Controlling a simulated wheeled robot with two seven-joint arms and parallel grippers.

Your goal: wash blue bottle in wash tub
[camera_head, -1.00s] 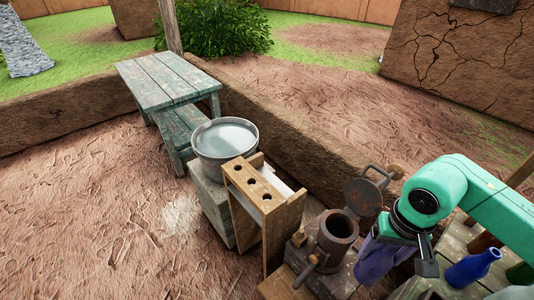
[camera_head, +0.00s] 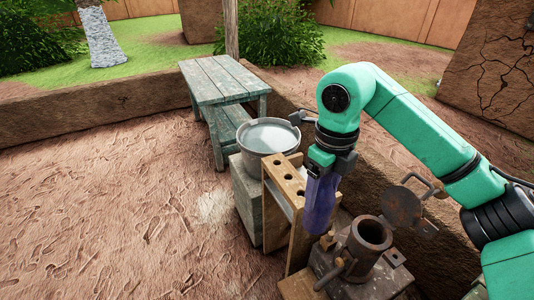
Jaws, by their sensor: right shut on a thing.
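My right gripper (camera_head: 326,158) is shut on a dark blue-purple bottle (camera_head: 319,208). The bottle hangs below the gripper, nearly vertical, in front of the right end of the wooden rack with holes. The gripper covers the bottle's upper end. The wash tub (camera_head: 246,143) is a round grey metal basin with pale water in it. It stands to the left of the bottle and beyond the rack. The bottle is apart from the tub in the picture. My left gripper is not in view.
The wooden rack (camera_head: 284,185) stands between the tub and a rusty metal pot (camera_head: 371,238) with its lid open. The tub rests on a grey block (camera_head: 246,200). A worn green table (camera_head: 225,82) and bench are behind. Muddy ground at left is clear.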

